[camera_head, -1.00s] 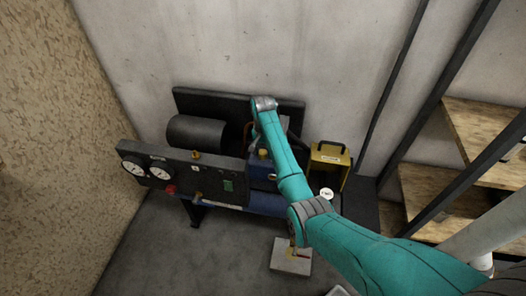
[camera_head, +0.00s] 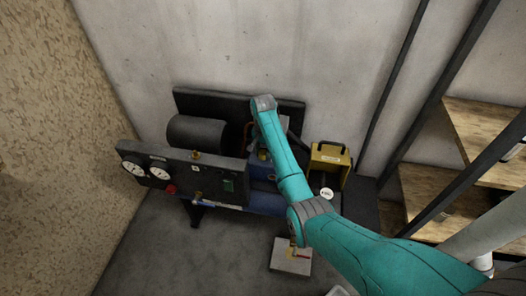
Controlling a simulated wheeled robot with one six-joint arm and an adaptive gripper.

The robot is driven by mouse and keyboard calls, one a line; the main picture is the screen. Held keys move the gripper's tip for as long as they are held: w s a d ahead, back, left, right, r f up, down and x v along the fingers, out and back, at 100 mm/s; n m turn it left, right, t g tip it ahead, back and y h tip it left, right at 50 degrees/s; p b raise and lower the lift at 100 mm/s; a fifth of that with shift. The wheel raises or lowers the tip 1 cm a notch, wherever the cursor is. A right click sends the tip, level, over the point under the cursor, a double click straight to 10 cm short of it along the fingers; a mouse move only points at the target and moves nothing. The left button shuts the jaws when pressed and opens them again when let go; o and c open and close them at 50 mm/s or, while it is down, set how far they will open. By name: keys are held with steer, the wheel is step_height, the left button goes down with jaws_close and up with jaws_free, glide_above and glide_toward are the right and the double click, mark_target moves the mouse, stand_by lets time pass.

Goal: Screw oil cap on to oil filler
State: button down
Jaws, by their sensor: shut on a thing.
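My arm reaches across to a dark machine (camera_head: 165,165) that stands against the grey wall. The grey wrist end of the arm is over the right half of the machine. My gripper is not in sight; the arm links cover it. I cannot make out the oil cap or the oil filler. The blue part of the machine (camera_head: 258,172) shows only in part beside the arm.
A black front panel carries white gauges (camera_head: 133,168), a red knob (camera_head: 171,189) and a brass fitting (camera_head: 195,154). A yellow box (camera_head: 328,160) stands right of the machine. Wooden shelves (camera_head: 480,125) are at right. A light plate (camera_head: 291,256) lies on the floor.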

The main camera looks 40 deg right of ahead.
steer(key=m, duration=0.4)
steer(key=shift+m, duration=0.3)
steer(key=m, duration=0.8)
steer(key=shift+m, duration=0.4)
steer(key=m, duration=0.4)
steer(key=shift+m, duration=0.4)
steer(key=c, duration=0.7)
jaws_free()
steer(key=shift+c, duration=0.6)
